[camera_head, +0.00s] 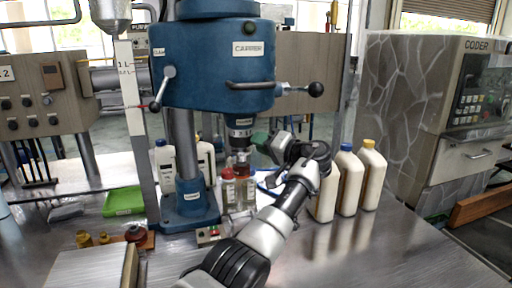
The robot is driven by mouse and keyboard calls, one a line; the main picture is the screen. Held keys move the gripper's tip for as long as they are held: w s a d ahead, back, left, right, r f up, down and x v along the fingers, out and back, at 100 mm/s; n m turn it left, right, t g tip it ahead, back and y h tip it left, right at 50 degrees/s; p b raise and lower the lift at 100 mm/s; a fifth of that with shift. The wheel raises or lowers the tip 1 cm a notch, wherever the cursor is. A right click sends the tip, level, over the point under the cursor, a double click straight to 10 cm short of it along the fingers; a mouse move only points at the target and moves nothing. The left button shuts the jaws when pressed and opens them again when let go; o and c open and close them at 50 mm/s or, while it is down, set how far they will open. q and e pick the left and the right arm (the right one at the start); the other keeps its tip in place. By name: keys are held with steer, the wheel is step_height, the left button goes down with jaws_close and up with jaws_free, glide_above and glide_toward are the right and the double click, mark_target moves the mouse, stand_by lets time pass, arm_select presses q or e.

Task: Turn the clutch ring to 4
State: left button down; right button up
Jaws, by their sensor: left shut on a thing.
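The blue capping machine labelled CAPPER (210,62) stands left of centre. Below its head is a dark spindle with a banded clutch ring (239,132); the numbers on it are too small to read. My left gripper (256,141) comes up from the bottom and reaches the ring from its right side. It is shut on the ring, with a green part showing at the fingers; the contact itself is hard to make out. Below the spindle stand small bottles (229,190), one with a red cap. My right gripper is not in view.
Cream bottles (349,182) with coloured caps stand close right of my left arm. White bottles (165,165) stand behind the machine column. A green tray (123,201) and small brass parts lie left. A lever with a black knob (315,89) sticks out right above the gripper.

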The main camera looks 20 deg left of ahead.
arm_select(q)
steer(key=shift+w+g, duration=0.1)
steer(key=shift+g, duration=0.2)
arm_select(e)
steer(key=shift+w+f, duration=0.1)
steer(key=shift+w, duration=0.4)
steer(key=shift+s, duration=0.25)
arm_select(q)
steer(key=c, duration=0.9)
jaws_free()
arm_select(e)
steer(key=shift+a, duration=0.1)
arm_select(q)
steer(key=b+v, duration=0.1)
steer(key=v, duration=0.9)
steer(key=shift+d+b, duration=0.3)
steer(key=shift+d, duration=0.1)
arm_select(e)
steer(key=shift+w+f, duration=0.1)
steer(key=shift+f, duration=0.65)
